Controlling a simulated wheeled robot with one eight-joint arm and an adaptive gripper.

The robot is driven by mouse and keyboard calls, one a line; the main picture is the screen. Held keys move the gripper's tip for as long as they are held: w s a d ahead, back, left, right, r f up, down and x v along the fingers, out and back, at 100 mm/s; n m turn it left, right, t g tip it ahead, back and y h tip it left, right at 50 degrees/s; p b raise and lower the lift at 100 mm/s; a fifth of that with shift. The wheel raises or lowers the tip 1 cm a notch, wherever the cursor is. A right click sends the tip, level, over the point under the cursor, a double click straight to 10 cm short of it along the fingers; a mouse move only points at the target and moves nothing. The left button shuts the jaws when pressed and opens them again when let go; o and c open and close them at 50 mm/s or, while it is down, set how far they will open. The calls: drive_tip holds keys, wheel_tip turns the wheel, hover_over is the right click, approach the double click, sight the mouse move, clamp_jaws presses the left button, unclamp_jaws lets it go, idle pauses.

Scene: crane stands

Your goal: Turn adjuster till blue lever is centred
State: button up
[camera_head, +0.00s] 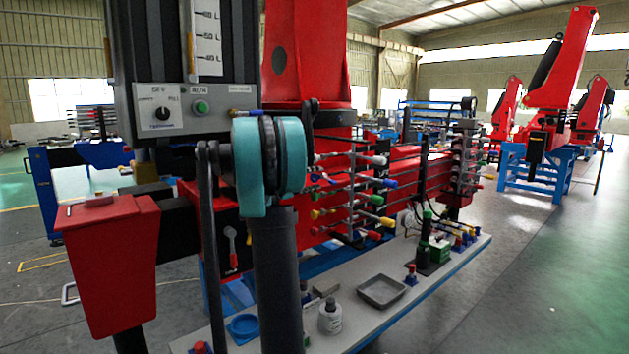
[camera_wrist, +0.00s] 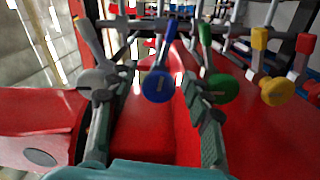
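In the wrist view, a lever with a round blue end (camera_wrist: 158,86) shows between and beyond the two fingers of my gripper (camera_wrist: 150,105). The fingers are wide apart, with nothing visibly held between them. A grey lever (camera_wrist: 95,78) shows at the left finger, and a green-ended lever (camera_wrist: 221,88) just past the right finger; I cannot tell whether they touch. In the head view, my arm hides my gripper. Levers with coloured ends, one of them blue (camera_head: 390,183), stick out from the red crane stand (camera_head: 405,172). I cannot tell which part is the adjuster.
A yellow-ended lever (camera_wrist: 275,92) is further right in the wrist view. In the head view, a bench (camera_head: 400,315) below the levers carries a grey tray (camera_head: 381,291), a white bottle (camera_head: 330,317) and a blue dish (camera_head: 243,327).

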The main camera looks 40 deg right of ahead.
drive_tip(key=a, duration=1.2)
drive_tip(key=shift+s, duration=0.45)
